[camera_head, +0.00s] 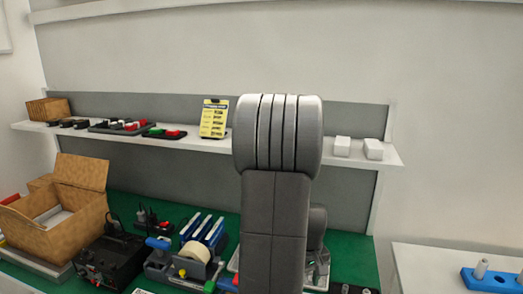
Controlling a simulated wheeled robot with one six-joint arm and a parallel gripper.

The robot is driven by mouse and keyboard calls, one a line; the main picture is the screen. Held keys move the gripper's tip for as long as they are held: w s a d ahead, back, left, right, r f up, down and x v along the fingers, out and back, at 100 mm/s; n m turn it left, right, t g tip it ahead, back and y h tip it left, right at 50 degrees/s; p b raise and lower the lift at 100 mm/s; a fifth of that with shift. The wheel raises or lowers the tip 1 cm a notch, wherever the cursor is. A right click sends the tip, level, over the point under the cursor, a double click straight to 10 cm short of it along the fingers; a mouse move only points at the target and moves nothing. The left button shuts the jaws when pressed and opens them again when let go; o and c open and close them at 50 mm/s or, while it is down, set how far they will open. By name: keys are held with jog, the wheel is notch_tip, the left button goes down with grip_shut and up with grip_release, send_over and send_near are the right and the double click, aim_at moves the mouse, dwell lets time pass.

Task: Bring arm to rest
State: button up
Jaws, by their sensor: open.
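My arm (275,200) stands upright in the middle of the head view, with a thick ribbed grey joint at its top. It hides part of the shelf and the bench behind it. The fingers of my gripper do not show in this view.
A green bench (130,207) holds an open cardboard box (62,235), a black device (108,262) and a tape dispenser (192,268). A white shelf (190,146) behind carries small parts, a yellow sign (214,118) and white blocks (373,149). A white table (430,262) with a blue holder (492,280) is at right.

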notch_tip(320, 180, down, 8)
jog(key=shift+r, duration=0.1)
dwell(0.6)
